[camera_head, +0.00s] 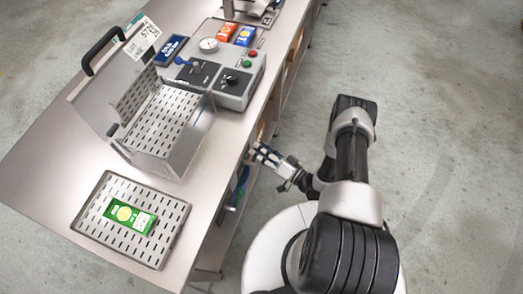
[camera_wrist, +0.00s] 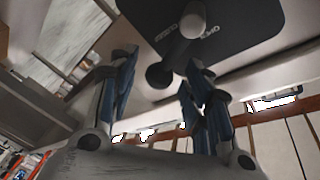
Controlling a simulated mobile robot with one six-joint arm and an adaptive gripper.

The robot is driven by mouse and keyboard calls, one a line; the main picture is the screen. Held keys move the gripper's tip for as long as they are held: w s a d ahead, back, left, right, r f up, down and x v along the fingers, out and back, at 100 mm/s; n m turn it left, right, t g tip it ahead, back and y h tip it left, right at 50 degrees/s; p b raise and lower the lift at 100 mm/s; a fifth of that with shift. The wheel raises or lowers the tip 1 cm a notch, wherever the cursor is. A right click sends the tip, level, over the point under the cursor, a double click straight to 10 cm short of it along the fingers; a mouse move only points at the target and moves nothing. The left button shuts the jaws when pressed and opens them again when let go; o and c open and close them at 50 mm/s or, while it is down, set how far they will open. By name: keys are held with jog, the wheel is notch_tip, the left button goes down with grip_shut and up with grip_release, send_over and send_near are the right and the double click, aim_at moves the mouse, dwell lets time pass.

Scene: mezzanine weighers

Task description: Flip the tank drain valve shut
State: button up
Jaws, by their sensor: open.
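In the wrist view the drain valve shows a pale grey round hub (camera_wrist: 193,20) and a short lever ending in a dark ball knob (camera_wrist: 159,76). It sits in front of a dark plate (camera_wrist: 250,22) with two small white words, hard to read at this angle. My gripper (camera_wrist: 161,60) is open, one finger on each side of the knob. I cannot tell whether either finger touches it. In the head view my gripper (camera_head: 264,155) is low beside the counter's right edge, and the valve is hidden below the counter.
The steel counter (camera_head: 50,175) holds a perforated basket (camera_head: 185,150), a tray (camera_head: 88,222) with a green packet (camera_head: 130,215), and a control box (camera_head: 238,88) with a gauge, levers and buttons. Blue and green hoses hang under the counter edge. Floor to the right is clear.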

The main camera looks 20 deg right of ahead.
jog(key=shift+c, duration=0.5)
grip_shut()
dwell(0.3)
